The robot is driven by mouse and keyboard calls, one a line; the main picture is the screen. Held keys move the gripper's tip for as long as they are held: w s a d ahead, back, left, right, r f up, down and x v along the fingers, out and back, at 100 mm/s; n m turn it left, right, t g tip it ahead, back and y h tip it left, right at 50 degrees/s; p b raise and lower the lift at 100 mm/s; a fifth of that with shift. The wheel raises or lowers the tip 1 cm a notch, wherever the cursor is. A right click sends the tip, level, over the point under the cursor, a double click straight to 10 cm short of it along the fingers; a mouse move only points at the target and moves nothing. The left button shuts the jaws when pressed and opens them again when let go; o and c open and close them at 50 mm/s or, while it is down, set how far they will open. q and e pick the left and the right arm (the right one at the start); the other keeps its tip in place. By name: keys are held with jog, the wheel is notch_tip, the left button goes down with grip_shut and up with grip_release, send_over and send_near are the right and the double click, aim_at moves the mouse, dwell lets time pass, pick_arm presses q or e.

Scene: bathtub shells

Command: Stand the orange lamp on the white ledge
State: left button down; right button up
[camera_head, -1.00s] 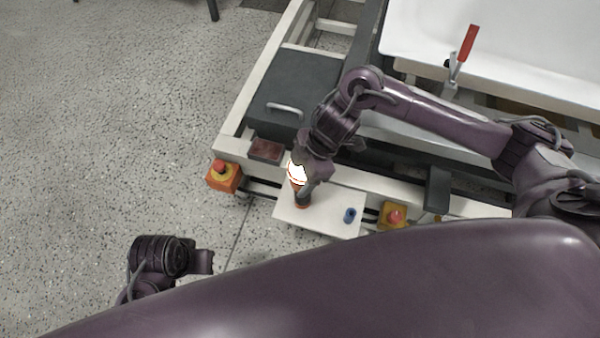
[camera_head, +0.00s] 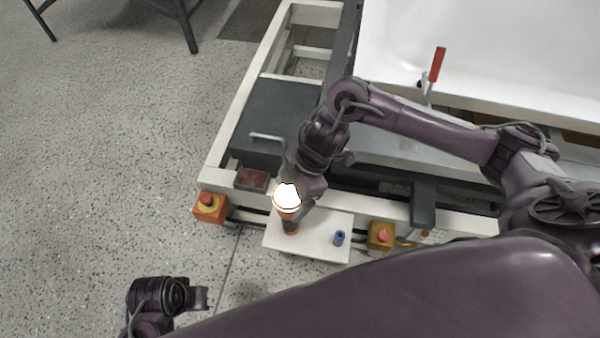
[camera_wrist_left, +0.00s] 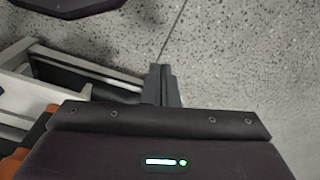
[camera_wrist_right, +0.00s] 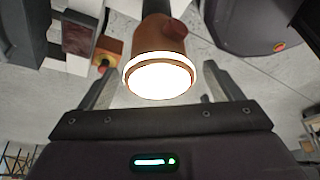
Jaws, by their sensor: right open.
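The orange lamp (camera_head: 287,206), with a dark lower part and a bright glowing head, stands upright on the white ledge (camera_head: 313,243). My right gripper (camera_head: 301,205) is at the lamp, partly behind it in the head view. In the right wrist view the lamp (camera_wrist_right: 160,72) is between the two spread fingers of this gripper (camera_wrist_right: 162,78), with visible gaps on both sides. My left gripper (camera_head: 201,298) is over the floor, away from the ledge. The left wrist view shows its fingers (camera_wrist_left: 161,84) together, with nothing between them.
A small blue cylinder (camera_head: 339,238) stands on the ledge to the right of the lamp. Orange button boxes (camera_head: 210,208) and (camera_head: 381,236) sit on either side of the ledge. A white tub (camera_head: 470,50) with a red-handled clamp (camera_head: 437,66) lies behind. Open floor is at left.

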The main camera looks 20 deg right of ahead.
pick_arm(q)
notch_tip(320, 180, down, 7)
jog(key=p, duration=0.1)
jog(key=shift+w+a+r+p, duration=0.15)
jog(key=shift+a+r+p, duration=0.05)
jog(key=shift+a+p, duration=0.15)
pick_arm(e)
jog(key=v, duration=0.8)
jog(key=shift+r, duration=0.3)
jog(key=shift+d, duration=0.1)
